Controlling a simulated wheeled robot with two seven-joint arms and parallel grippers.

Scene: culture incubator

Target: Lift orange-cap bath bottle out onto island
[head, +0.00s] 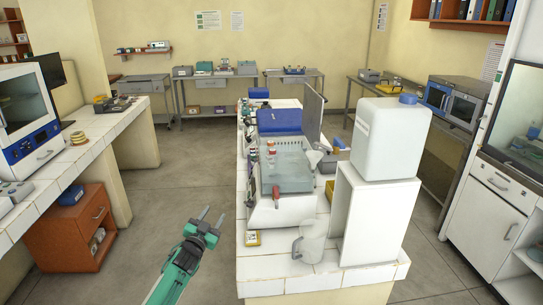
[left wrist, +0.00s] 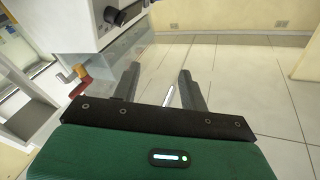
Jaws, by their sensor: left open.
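The white water bath (head: 277,212) stands on the tiled island (head: 275,286), with a blue lid (head: 279,121) raised at its back. Small bottles with reddish caps (head: 271,150) show at the bath's left side; they are too small for me to tell which has the orange cap. My left gripper (head: 213,213) is open and empty, over the floor to the left of the island. In the left wrist view its jaws (left wrist: 159,72) are apart with floor between them, and the bath's white housing (left wrist: 85,22) is at upper left. My right gripper is not in view.
A clear jug (head: 312,242) stands at the island's front, beside a white stand (head: 373,215) bearing a large white carboy (head: 389,140). A red-handled tap (left wrist: 80,86) sticks out by the bath housing. The aisle floor left of the island is free.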

